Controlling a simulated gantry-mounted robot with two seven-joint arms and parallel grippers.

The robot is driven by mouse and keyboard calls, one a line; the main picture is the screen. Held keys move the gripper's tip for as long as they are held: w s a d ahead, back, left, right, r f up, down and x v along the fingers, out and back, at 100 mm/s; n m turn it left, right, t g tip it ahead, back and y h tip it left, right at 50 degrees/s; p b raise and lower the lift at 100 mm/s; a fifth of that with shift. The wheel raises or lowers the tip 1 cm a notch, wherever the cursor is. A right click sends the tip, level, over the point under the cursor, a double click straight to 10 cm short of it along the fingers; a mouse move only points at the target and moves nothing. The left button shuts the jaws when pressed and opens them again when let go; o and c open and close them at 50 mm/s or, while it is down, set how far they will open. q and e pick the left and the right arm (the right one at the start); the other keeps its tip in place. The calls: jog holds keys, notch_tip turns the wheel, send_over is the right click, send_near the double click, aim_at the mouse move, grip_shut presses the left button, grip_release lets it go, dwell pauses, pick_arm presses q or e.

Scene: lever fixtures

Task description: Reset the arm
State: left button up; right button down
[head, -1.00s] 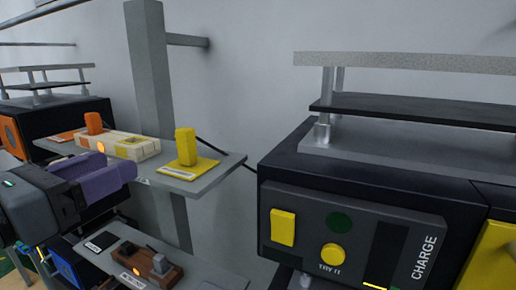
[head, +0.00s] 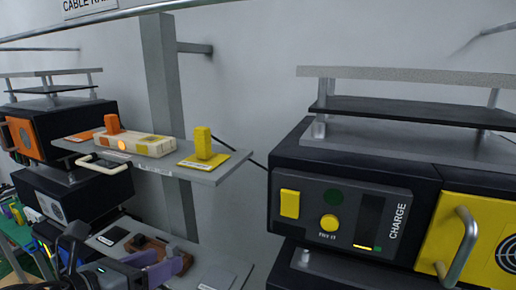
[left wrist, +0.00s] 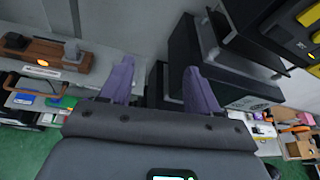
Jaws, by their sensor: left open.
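My left gripper (head: 172,268) has purple fingers and is low in the head view, by the lower grey shelf. In the left wrist view its fingers (left wrist: 160,82) are apart with nothing between them. A brown wooden fixture (head: 146,243) sits on that shelf, partly hidden by the gripper. In the left wrist view the fixture (left wrist: 70,68) is left of the fingers, with a grey knob and a lit orange light. On the upper shelf, a pale fixture (head: 134,145) has a lit orange light, with an orange upright block (head: 112,123) behind it. A yellow upright block (head: 203,143) stands on a yellow plate. My right gripper is not in view.
A dark cabinet at right carries a CHARGE panel (head: 345,218) with yellow buttons; beside it is a yellow door with a grey handle (head: 460,246). The upper shelf (head: 226,170) overhangs the lower one. A grey post (head: 166,100) stands behind.

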pick_arm(q)
jog(key=s+d+f+n+g+p, duration=0.1)
jog(key=s+d+f+n, duration=0.25)
jog(key=f, duration=0.55)
jog(key=s+d+f+n+g+p, duration=0.1)
jog(key=s+d+f+n+p, duration=0.15)
jog(key=s+f+n, duration=0.4)
jog(key=s+d+f+n+g+p, duration=0.1)
jog(key=s+d+f+n, duration=0.15)
jog(key=f, duration=0.75)
jog(key=s+a+f+n+g+y, duration=0.2)
jog(key=s+a+n, duration=0.4)
jog(key=n, duration=0.6)
jog(key=s+a+f+n+g+y+p, duration=0.1)
jog(key=s+a+f+n+g+y, duration=0.2)
jog(key=n, duration=1)
jog(key=s+a+f+y, duration=0.1)
jog(key=s+a+f, duration=0.2)
jog(key=shift+s+a+f+g+y, duration=0.2)
jog(key=shift+s+f+g+y, duration=0.1)
jog(key=shift+f+y, duration=0.1)
